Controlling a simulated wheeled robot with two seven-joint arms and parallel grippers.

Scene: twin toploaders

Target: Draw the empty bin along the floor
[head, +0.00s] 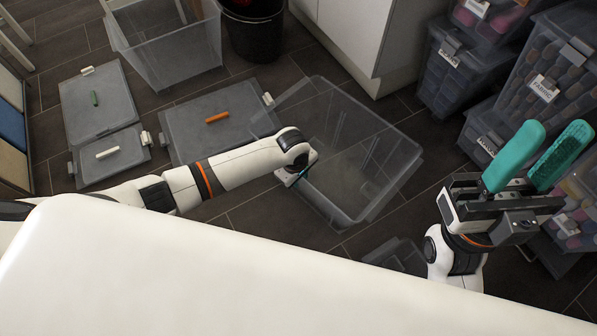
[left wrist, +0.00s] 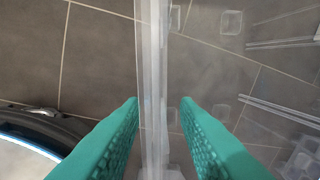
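A clear, empty plastic bin (head: 375,172) stands on the dark tiled floor in the middle of the head view. My left gripper (head: 303,176) is at its left wall, pointing down; its fingers are mostly hidden in that view. In the left wrist view the bin's wall (left wrist: 153,60) runs between the two teal fingers of my left gripper (left wrist: 160,102), with a visible gap at the right finger. My right gripper (head: 553,132) is open and empty at the right, its teal fingers pointing up, apart from the bin.
Stacked full bins (head: 545,85) line the right. A white cabinet (head: 350,35) stands behind the bin. Grey lids (head: 185,140) lie on the floor at left. Another clear bin (head: 170,60) and a black bucket (head: 253,30) stand at the back.

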